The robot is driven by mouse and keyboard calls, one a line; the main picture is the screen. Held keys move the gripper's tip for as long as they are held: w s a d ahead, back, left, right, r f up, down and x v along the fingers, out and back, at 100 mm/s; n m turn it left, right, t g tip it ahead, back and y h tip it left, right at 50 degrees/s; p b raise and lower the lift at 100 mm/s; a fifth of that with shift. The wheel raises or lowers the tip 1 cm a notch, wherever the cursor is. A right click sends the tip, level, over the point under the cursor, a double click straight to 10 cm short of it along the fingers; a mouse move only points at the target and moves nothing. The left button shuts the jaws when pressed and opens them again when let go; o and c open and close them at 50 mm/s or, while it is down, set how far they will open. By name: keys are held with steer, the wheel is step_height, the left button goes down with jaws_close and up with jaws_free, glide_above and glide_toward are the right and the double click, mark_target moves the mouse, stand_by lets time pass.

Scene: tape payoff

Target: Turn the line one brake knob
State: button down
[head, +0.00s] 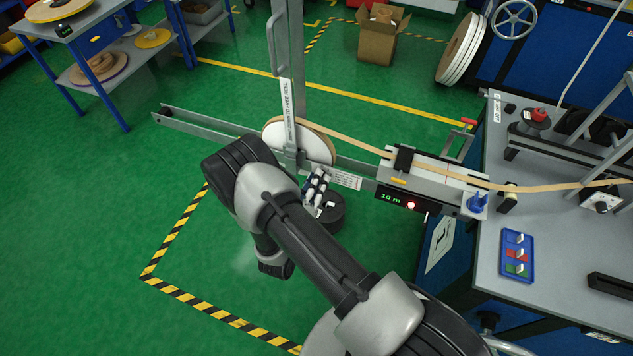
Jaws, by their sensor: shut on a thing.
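My gripper (317,182) is at the lower front of the white tape reel (283,142), by the upright grey post. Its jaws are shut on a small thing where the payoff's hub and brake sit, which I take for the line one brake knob. The knob itself is hidden by the fingers and is too small to make out, so its angle cannot be told. A white label plate (345,180) is just right of the gripper. Tan tape (345,137) runs from the reel to the right.
The tape passes a guide unit with a lit display (394,199) reading 10 m, then crosses the grey workbench (480,262). A blue tray (516,256) lies on the bench. A grey rail (200,121) reaches out left. The striped floor area in front is clear.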

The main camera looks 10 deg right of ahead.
steer(key=c, duration=1.4)
jaws_free()
steer(key=shift+o, duration=0.2)
steer(key=v, duration=1.2)
steer(key=shift+r, duration=0.2)
